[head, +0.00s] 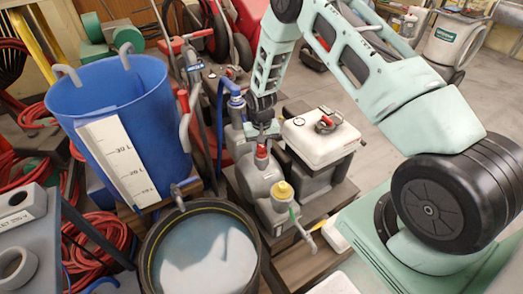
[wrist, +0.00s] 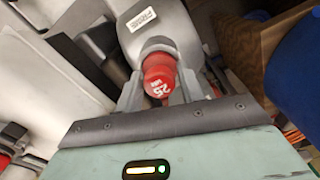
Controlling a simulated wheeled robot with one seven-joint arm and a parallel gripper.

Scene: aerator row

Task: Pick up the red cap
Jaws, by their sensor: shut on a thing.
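The red cap (head: 262,151) sits at the front of a grey aerator body (head: 262,177) in the middle of the head view.
A grey unit with a yellow cap (head: 283,190) stands close in front. A white-topped box (head: 320,136) is close on the right. A blue bucket (head: 115,95) and a round dark tub (head: 160,271) stand left. Red hoses (head: 100,240) lie on the floor.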

